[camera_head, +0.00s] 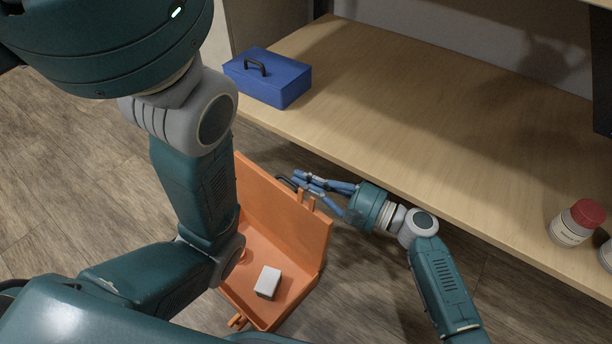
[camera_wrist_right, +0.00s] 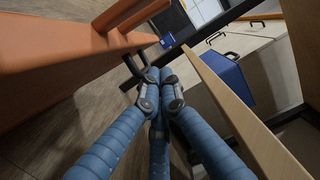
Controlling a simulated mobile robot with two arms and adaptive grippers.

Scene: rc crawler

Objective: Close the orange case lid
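The orange case (camera_head: 255,287) stands open on the floor.
A white block (camera_head: 268,282) lies inside the case. A wooden shelf (camera_head: 400,110) runs close behind my right gripper. On it are a blue box (camera_head: 268,80) and a red-lidded jar (camera_head: 577,222). Wooden floor (camera_head: 60,180) is clear at the left.

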